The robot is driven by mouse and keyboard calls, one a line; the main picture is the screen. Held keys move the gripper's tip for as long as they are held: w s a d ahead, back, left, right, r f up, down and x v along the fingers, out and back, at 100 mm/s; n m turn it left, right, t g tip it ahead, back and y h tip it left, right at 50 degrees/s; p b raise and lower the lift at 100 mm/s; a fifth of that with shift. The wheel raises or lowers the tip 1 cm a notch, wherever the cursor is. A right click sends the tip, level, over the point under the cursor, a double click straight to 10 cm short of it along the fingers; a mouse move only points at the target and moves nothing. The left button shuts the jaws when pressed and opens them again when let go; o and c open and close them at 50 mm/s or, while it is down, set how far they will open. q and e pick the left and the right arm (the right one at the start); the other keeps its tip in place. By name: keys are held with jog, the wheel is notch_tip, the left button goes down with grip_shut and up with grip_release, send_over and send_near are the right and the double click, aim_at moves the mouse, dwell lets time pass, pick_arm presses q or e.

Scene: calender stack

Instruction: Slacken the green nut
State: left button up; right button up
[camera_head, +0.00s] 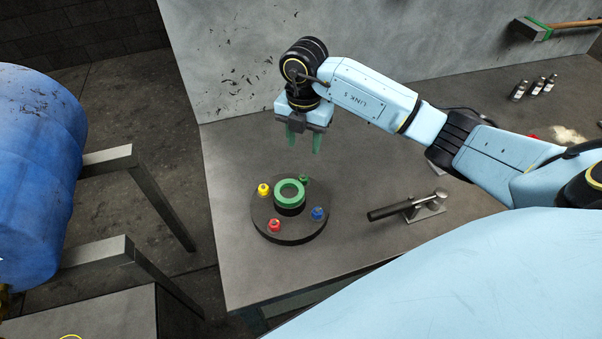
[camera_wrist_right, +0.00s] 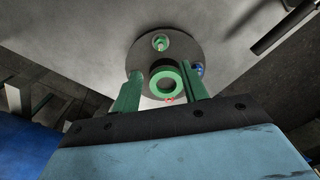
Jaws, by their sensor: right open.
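The green nut (camera_head: 304,181) sits at the back right of the dark round base (camera_head: 283,235), partly behind the green ring (camera_head: 291,191) on the central hub. In the right wrist view the green nut (camera_wrist_right: 160,42) shows near the top of the base (camera_wrist_right: 195,45), with the green ring (camera_wrist_right: 166,82) below it. My right gripper (camera_head: 303,146) points down above and behind the base. Its green fingers are apart with nothing between them, clear of the nut. My left gripper is not in view.
A yellow nut (camera_head: 263,189), a red nut (camera_head: 274,226) and a blue nut (camera_head: 318,213) surround the hub. A black-handled tool (camera_head: 395,209) rests on a metal stand to the right. A wall (camera_head: 235,60) stands behind.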

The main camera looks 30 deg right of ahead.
aim_at(304, 177)
notch_tip(304, 177, down, 11)
jog(key=shift+s, duration=0.15)
jog(key=shift+f, duration=0.5)
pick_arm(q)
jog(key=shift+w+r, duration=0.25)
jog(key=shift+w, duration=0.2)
pick_arm(e)
grip_shut()
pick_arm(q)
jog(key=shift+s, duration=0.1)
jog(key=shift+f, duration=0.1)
pick_arm(e)
jog(key=shift+n, duration=0.3)
